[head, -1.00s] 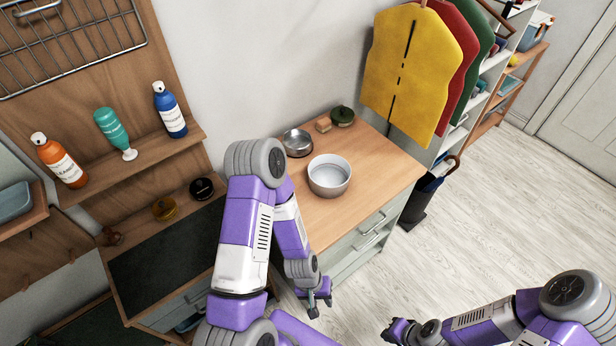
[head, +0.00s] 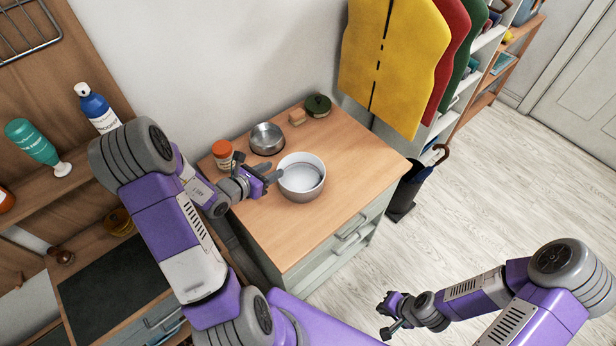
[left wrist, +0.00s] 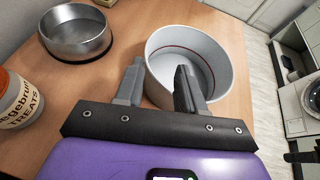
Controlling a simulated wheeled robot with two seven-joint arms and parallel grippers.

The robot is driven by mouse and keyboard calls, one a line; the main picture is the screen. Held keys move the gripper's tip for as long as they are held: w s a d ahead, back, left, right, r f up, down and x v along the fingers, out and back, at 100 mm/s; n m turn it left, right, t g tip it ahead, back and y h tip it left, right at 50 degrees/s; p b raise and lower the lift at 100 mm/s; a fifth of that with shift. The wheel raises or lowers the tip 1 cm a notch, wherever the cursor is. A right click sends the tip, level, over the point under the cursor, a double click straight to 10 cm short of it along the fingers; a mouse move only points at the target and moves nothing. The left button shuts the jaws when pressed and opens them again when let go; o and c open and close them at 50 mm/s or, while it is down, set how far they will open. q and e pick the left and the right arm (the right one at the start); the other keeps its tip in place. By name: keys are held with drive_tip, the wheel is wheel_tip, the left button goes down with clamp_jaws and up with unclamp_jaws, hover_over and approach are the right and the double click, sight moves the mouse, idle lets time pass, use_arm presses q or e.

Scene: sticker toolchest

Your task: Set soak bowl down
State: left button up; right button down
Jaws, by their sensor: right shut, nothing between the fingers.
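The soak bowl, a pale grey round bowl (head: 302,192), stands upright on the wooden top of the drawer chest (head: 345,170). My left gripper (head: 272,173) is at the bowl's left rim. In the left wrist view the same bowl (left wrist: 222,75) is ahead of the left gripper (left wrist: 158,82). Its fingers are apart, one outside the wall and the other over the bowl's opening. I cannot tell if either finger touches the bowl. My right gripper (head: 386,318) is shut and empty, out over the floor at the lower right.
A steel bowl (head: 267,139) and an orange-lidded treats jar (head: 222,154) stand left of the soak bowl. The chest top's right front is clear.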

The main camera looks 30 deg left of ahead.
sight(287, 158)
use_arm(q)
drive_tip(key=x, duration=0.2)
drive_tip(key=a+x, duration=0.1)
drive_tip(key=x, duration=0.2)
drive_tip(key=b+x, duration=0.1)
drive_tip(key=x, duration=0.1)
drive_tip(key=shift+w+a, duration=0.25)
drive_tip(key=shift+w, duration=0.1)
clamp_jaws()
drive_tip(key=shift+t, duration=0.3)
